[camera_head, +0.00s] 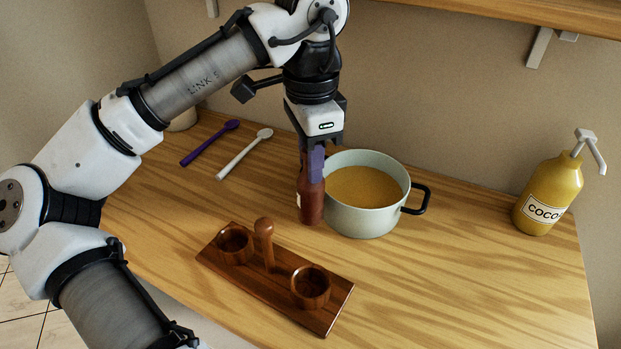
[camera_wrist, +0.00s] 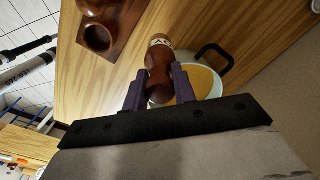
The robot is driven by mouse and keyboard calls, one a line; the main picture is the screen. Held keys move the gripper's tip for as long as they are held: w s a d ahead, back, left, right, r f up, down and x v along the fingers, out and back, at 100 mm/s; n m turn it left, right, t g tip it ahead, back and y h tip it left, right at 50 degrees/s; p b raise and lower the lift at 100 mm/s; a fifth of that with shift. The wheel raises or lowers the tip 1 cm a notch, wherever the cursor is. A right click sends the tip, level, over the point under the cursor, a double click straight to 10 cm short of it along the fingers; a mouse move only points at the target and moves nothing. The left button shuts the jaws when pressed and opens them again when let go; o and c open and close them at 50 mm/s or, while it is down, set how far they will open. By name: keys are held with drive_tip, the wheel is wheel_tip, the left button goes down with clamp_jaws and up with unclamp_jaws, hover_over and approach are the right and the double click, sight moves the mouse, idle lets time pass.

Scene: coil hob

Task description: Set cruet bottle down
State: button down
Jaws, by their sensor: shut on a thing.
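The reddish-brown cruet bottle (camera_head: 311,205) is upright, just left of the pot. My gripper (camera_head: 313,168) points down and its purple fingers are shut on the bottle's upper part. In the wrist view the bottle (camera_wrist: 158,62) sits between both fingers (camera_wrist: 159,80), with a pale label partly showing. I cannot tell whether its base touches the counter. A dark wooden cruet stand (camera_head: 268,291) lies in front, with a left cup (camera_head: 235,243), a right cup (camera_head: 310,287) and a knobbed handle between them. Both cups look empty. The stand also shows in the wrist view (camera_wrist: 121,38).
A pale green pot (camera_head: 365,219) of orange-yellow liquid stands close to the bottle, its black handle to the right. A purple spoon (camera_head: 208,143) and a white spoon (camera_head: 243,154) lie at back left. A yellow pump bottle (camera_head: 550,192) stands far right. The counter's right front is clear.

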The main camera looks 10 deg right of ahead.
sight(311, 186)
drive_tip(key=shift+f, duration=2.25)
drive_tip(key=c, duration=1.1)
unclamp_jaws()
